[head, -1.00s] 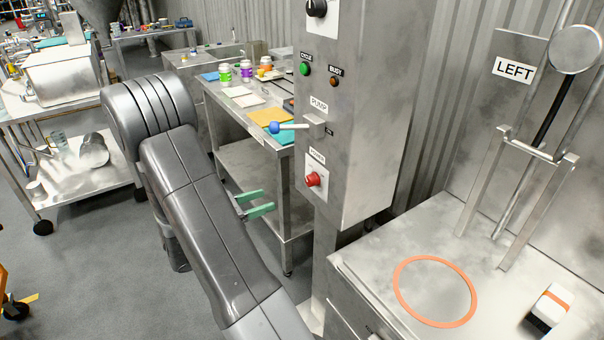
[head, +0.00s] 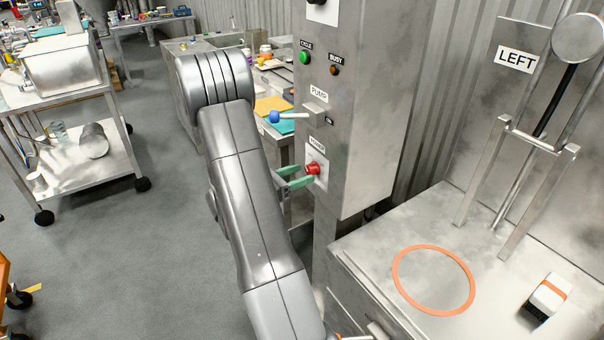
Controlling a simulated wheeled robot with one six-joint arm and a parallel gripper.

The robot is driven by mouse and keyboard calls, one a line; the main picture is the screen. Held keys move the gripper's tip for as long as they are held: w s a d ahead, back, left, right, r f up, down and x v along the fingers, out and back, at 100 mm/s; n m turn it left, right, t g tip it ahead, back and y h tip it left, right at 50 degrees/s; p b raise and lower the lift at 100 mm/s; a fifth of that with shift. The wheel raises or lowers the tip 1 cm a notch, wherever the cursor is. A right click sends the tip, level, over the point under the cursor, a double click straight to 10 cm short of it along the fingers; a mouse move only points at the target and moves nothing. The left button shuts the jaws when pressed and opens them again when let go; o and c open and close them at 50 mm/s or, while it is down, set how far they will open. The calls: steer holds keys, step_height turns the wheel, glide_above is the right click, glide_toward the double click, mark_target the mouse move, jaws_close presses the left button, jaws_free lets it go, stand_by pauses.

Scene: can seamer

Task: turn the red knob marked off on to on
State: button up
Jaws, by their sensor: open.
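The red knob (head: 313,168) sits on a white plate labelled POWER on the side of the grey control column (head: 362,120). The on and off marks are too small to read. My gripper (head: 303,175) has green fingers and is open. Its fingertips are at the knob, one above left and one below it. I cannot tell whether they touch it. My arm hides the rest of the gripper.
Above the knob, a blue-tipped PUMP lever (head: 284,117) sticks out to the left. A green CYCLE button (head: 305,58) is higher up. A steel bench with an orange ring (head: 434,312) stands at the right. Open floor lies at the left.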

steer(key=shift+w+d, duration=0.4)
steer(key=shift+d, duration=0.2)
steer(key=shift+c, duration=0.2)
steer(key=c, duration=0.9)
steer(key=shift+c, duration=0.2)
